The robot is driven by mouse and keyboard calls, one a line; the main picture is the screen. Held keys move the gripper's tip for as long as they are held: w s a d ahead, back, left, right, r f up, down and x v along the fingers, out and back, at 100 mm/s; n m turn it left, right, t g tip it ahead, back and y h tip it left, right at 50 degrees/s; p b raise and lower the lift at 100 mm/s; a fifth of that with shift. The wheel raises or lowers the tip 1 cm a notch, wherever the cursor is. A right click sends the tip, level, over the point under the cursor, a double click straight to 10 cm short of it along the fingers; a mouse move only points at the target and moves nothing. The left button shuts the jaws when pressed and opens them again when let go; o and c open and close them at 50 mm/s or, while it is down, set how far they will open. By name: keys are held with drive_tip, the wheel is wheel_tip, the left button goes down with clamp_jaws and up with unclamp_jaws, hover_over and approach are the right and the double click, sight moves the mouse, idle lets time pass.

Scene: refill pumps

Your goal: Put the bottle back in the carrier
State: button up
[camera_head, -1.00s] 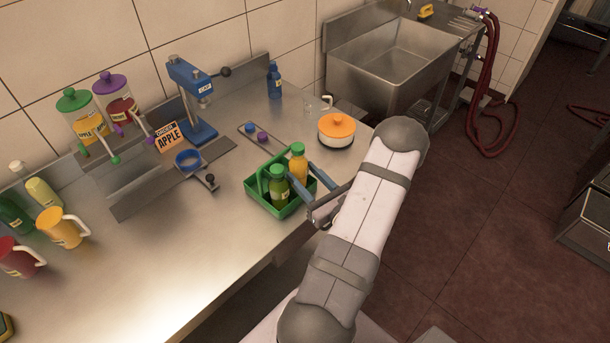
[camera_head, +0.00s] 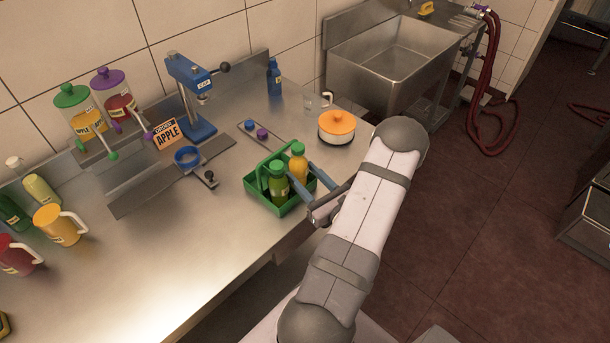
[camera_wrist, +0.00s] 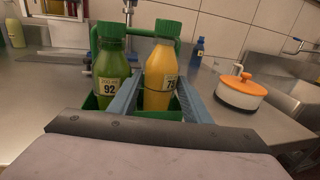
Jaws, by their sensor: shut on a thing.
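The green carrier (camera_head: 262,201) stands on the steel counter near its front edge; its handle rises behind the bottles. A green bottle (camera_head: 279,188) labelled 92 stands in its left compartment, also seen in the wrist view (camera_wrist: 110,70). A yellow-orange bottle (camera_head: 298,169) with a green cap is in the right compartment; its label in the wrist view (camera_wrist: 160,72) seems to read 75. My gripper (camera_wrist: 158,98) has its blue-grey fingers on either side of the yellow bottle, shut on it. The bottle is upright; its base is hidden by the carrier and fingers.
An orange-lidded pot (camera_head: 337,127) and a clear cup (camera_head: 316,103) stand behind right. A blue bottle (camera_head: 274,78) is at the back. The blue press (camera_head: 195,95), dispensers and jugs (camera_head: 60,226) are to the left.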

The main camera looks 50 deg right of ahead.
sight(302, 152)
drive_tip(key=shift+f+b, duration=0.55)
idle(0.4)
drive_tip(key=o, duration=1.6)
drive_tip(key=shift+c, duration=0.2)
wheel_tip(302, 152, up, 9)
drive_tip(key=p, duration=0.7)
